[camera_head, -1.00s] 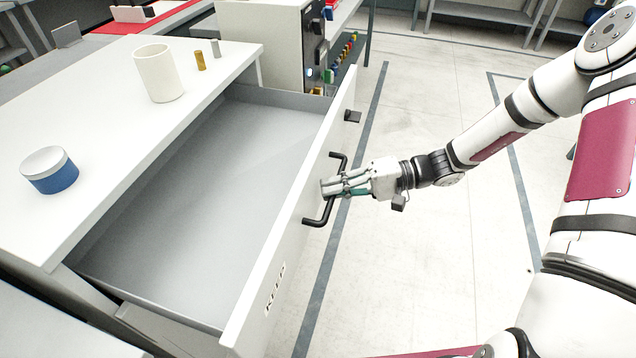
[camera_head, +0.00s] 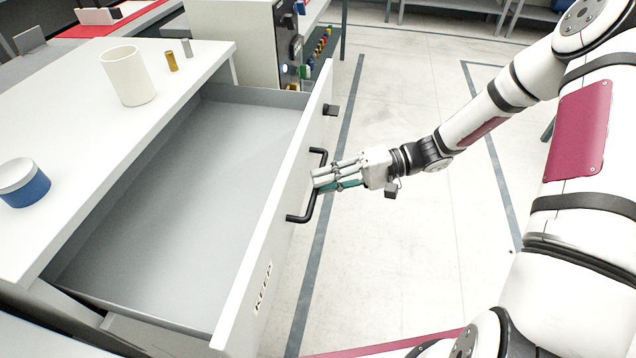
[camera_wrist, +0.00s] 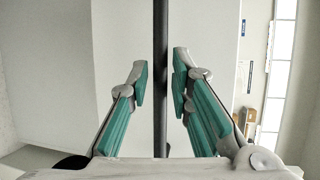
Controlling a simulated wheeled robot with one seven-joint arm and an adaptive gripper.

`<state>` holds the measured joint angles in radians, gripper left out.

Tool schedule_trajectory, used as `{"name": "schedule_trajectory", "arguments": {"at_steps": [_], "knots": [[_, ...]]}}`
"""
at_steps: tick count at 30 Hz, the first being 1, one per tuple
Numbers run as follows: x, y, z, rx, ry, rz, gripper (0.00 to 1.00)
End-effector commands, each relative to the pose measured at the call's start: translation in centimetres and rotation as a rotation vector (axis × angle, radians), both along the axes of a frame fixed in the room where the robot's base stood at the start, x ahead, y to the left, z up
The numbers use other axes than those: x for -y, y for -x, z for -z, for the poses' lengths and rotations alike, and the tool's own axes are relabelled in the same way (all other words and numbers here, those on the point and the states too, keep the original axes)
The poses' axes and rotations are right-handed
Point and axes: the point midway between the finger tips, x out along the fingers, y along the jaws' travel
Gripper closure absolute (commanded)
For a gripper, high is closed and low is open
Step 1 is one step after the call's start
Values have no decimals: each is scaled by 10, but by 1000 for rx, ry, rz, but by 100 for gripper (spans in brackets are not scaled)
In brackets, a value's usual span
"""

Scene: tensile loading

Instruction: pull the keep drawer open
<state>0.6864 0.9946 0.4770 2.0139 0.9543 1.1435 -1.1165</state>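The keep drawer (camera_head: 262,240), labelled KEEP on its white front, stands pulled far out of the cabinet (camera_head: 85,140). Its grey inside is empty where it shows. A black bar handle (camera_head: 300,218) is on its front. My gripper (camera_head: 316,180) is at the middle of this handle. In the wrist view the handle bar (camera_wrist: 160,40) runs upright between my two green-padded fingers (camera_wrist: 160,82), with a narrow gap on each side. The fingers are apart and straddle the bar without visibly clamping it.
On the cabinet top stand a white cup (camera_head: 128,76), a blue jar with a white lid (camera_head: 24,184), a brass cylinder (camera_head: 172,61) and a grey cylinder (camera_head: 187,48). A pale machine (camera_head: 240,40) stands behind. The floor (camera_head: 400,260) right of the drawer is clear.

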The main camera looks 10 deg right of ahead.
Motion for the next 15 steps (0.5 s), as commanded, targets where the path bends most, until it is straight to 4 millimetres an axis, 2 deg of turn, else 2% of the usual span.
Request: {"name": "schedule_trajectory", "arguments": {"at_steps": [9, 15], "knots": [[64, -4, -11, 2, 1, 4, 80], [90, -5, -16, 0, 1, 2, 80]]}}
